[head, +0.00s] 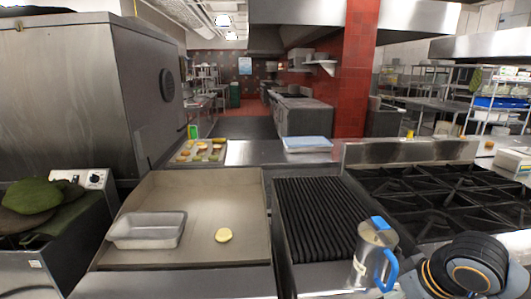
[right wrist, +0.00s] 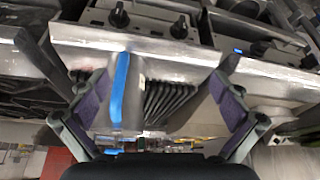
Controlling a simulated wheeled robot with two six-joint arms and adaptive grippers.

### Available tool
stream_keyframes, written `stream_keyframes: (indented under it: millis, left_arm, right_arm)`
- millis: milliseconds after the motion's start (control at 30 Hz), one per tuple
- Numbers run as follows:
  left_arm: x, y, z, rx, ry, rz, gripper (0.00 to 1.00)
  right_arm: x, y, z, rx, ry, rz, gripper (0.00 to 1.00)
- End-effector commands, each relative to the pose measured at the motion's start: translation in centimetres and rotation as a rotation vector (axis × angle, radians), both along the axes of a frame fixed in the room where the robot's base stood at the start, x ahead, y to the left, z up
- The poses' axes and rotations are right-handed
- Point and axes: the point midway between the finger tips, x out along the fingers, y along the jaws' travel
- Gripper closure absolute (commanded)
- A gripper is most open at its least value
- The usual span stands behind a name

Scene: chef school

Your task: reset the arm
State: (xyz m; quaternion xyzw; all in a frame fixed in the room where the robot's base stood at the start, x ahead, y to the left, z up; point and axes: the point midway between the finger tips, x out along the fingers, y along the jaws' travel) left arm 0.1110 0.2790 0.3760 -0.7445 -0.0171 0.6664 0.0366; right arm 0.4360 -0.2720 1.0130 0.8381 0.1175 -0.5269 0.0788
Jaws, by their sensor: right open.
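My right gripper (right wrist: 158,88) shows in the right wrist view with its two purple-padded fingers spread wide apart. No object is clamped between the pads. Past the fingers are a metal edge with stove knobs, dark slats, and a grey shape with a blue strip; I cannot tell what that shape is or how near it is. In the head view I cannot make out the right gripper. My left gripper and left arm show in neither view.
A griddle (head: 190,190) carries a metal pan (head: 147,231) and a pale round bun (head: 223,235). A ribbed grill (head: 318,205) and burner stove (head: 425,195) lie to its right. A tray of food (head: 201,150) and blue-white container (head: 307,144) stand behind. A fryer (head: 97,180) is left.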

Motion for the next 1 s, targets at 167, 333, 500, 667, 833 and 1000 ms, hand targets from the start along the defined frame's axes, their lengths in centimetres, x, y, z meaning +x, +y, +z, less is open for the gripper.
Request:
stream_keyframes:
  millis: [167,333,500,667,833,1000]
  left_arm:
    - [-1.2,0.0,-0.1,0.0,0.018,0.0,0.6]
    - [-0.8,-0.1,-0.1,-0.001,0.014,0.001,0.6]
    - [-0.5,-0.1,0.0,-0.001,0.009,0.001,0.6]
    - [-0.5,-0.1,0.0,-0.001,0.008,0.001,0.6]
    - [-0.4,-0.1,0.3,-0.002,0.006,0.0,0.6]
    - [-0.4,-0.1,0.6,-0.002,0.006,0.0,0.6]
  right_arm:
    - [-1.1,3.0,-7.9,0.035,-0.015,0.018,0.0]
    - [-4.2,4.3,-14.3,0.015,-0.007,-0.052,0.0]
    - [-8.2,4.1,-18.3,-0.037,0.043,-0.143,0.0]
    - [-12.7,3.4,-21.1,-0.104,0.121,-0.229,0.0]
    - [-11.2,2.5,-27.7,-0.118,0.146,-0.231,0.0]
    - [-11.3,1.6,-35.7,-0.119,0.179,-0.24,0.0]
